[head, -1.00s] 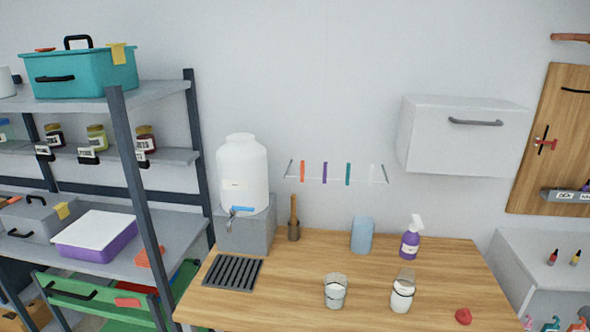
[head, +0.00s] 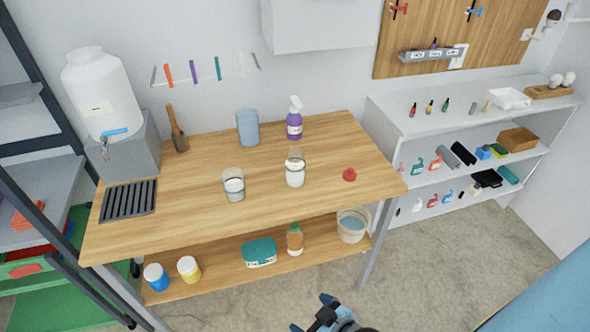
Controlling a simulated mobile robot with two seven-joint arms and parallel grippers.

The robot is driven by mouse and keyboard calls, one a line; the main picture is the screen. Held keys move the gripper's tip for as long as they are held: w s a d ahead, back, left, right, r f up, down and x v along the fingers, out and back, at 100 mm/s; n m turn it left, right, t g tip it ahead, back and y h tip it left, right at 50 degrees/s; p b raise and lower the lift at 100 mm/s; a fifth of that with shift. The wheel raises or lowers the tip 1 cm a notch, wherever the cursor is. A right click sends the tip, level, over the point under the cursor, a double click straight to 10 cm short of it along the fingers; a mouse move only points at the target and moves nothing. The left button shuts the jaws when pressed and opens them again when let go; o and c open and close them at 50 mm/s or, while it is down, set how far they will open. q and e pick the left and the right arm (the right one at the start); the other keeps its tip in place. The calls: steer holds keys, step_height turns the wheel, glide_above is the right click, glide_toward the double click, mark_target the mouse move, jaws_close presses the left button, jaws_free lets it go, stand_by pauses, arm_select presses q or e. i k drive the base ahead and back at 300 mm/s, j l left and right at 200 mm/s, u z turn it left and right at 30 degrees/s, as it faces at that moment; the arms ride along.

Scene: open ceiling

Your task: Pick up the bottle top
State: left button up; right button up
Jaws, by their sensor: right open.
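A small red object that looks like the bottle top (head: 349,175) lies on the wooden table near its right end. A clear bottle (head: 295,170) with white contents stands upright to its left, apart from it. My right gripper (head: 312,314) shows at the bottom edge, open and empty, well in front of the table and apart from the red top. Part of it is cut off by the frame. My left gripper is out of view.
The wooden table (head: 190,205) also bears a clear glass (head: 233,185), a blue cup (head: 248,128), a purple spray bottle (head: 294,118) and a black grate (head: 129,200). A lower shelf (head: 210,278) holds jars and a bucket (head: 352,225). The floor (head: 430,270) to the right is clear.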

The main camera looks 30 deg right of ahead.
mark_target(349, 175)
steer(key=z, duration=1.35)
